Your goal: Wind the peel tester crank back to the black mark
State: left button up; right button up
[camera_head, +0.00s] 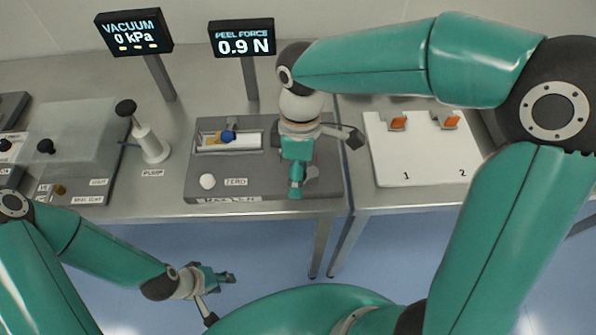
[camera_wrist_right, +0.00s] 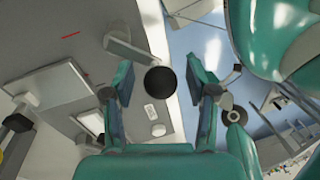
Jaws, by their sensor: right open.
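The peel tester (camera_head: 215,190) is a dark grey box on the bench, with a display (camera_head: 242,38) reading 0.9 N. My right gripper (camera_head: 296,190) is over its right end and hides most of the crank (camera_head: 312,173). In the right wrist view, the round black knob (camera_wrist_right: 160,80) appears between the open fingers of the right gripper (camera_wrist_right: 160,92). I cannot tell whether they touch it. A grey bar (camera_wrist_right: 130,50) lies beside the knob. I cannot make out the black mark. My left gripper (camera_head: 225,277) is in front of the bench, away from the tester; its finger opening is unclear.
A white button (camera_head: 207,181) and ZERO label (camera_head: 236,182) are left of the crank. A white pump (camera_head: 150,145) stands further left, with a vacuum display (camera_head: 135,33) behind. A white board (camera_head: 420,165) with orange pieces lies right, past a bench gap.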

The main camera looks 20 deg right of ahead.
jog(key=shift+c, duration=0.3)
grip_shut()
jog(key=shift+w+m, duration=0.1)
jog(key=shift+m, duration=0.2)
jog(key=m, duration=0.1)
jog(key=w+m, duration=0.1)
jog(key=m+b, duration=0.1)
jog(key=shift+w+a+m+t+y, duration=0.25)
jog(key=shift+m+t+y, duration=0.05)
jog(key=shift+m, duration=0.1)
jog(key=shift+w+d+m+t+y+b, duration=0.2)
jog(key=shift+w+m, duration=0.25)
jog(key=shift+m, duration=0.8)
jog(key=shift+w+a+m+t+y+b, duration=0.1)
jog(key=shift+w+m+t+b, duration=0.25)
jog(key=shift+m, duration=0.9)
jog(key=shift+w+r, duration=0.1)
jog(key=shift+o, duration=0.3)
grip_release()
